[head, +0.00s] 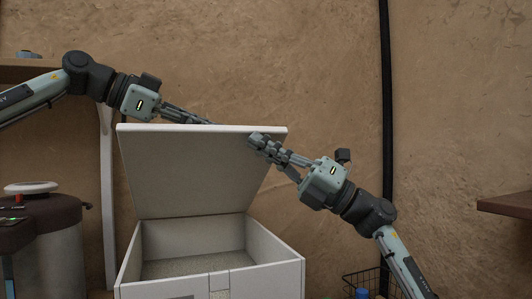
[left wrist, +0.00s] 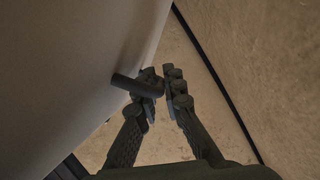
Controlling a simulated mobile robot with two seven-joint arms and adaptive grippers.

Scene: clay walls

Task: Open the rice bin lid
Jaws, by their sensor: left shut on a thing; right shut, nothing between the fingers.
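The white rice bin (head: 270,280) stands open in front of me, with a speckled grey surface visible inside.
A dark cooker-like appliance (head: 50,235) with a pale lid stands at the left. A wire basket (head: 350,280) and a blue-capped item (head: 361,293) are at the lower right. A brown shelf edge (head: 508,203) juts in from the right. A clay wall closes the back.

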